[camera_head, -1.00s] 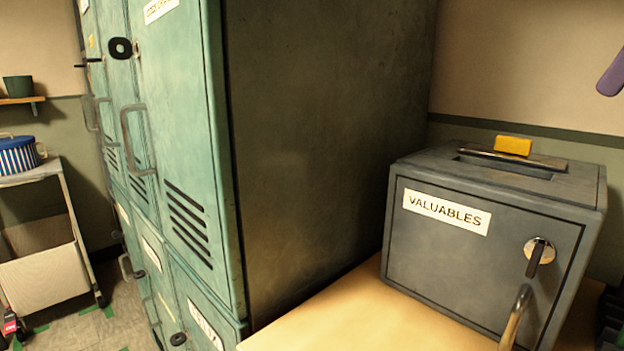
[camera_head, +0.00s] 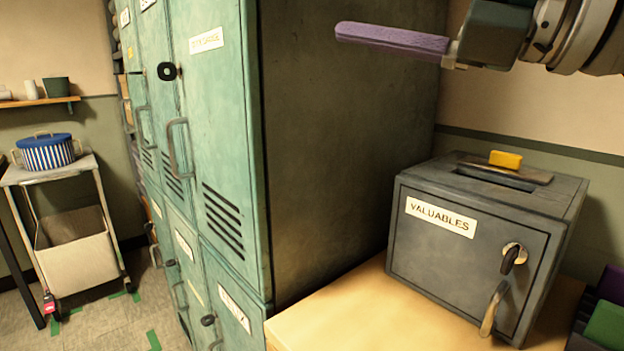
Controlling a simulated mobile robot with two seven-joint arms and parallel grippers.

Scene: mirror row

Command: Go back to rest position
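My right gripper (camera_head: 395,40) comes in from the upper right, high in front of the dark side of the green lockers and above the safe. It shows side-on, with a long purple bar, seemingly a finger, pointing left. I cannot tell whether a second finger lies behind it, nor how wide the jaws are. It touches nothing that I can see. My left gripper is out of view.
Green lockers (camera_head: 225,130) stand left of centre. A grey safe labelled VALUABLES (camera_head: 420,250), a yellow block (camera_head: 505,159) on top, sits on a wooden surface (camera_head: 340,315). A trolley (camera_head: 20,178) with a striped pot (camera_head: 47,153) stands left on open floor.

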